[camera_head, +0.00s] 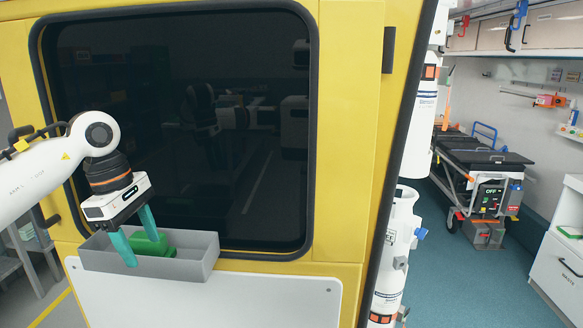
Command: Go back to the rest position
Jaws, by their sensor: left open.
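My left gripper (139,236) comes in from the left on a white arm and points down at a grey open-topped bin (185,268). Its two teal fingers are apart. A green object (150,243) lies in the bin, seen behind and between the fingers. I cannot tell from this view whether a finger touches it. Part of the green object is hidden by the bin's front wall and a finger. My right gripper is not in view.
The bin sits against a yellow vehicle door (345,130) with a dark window (230,90), above a white panel (210,300). To the right, the open vehicle shows white cylinders (398,240), a stretcher (478,160) and clear teal floor (480,290). Grey shelving (30,255) stands at the left edge.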

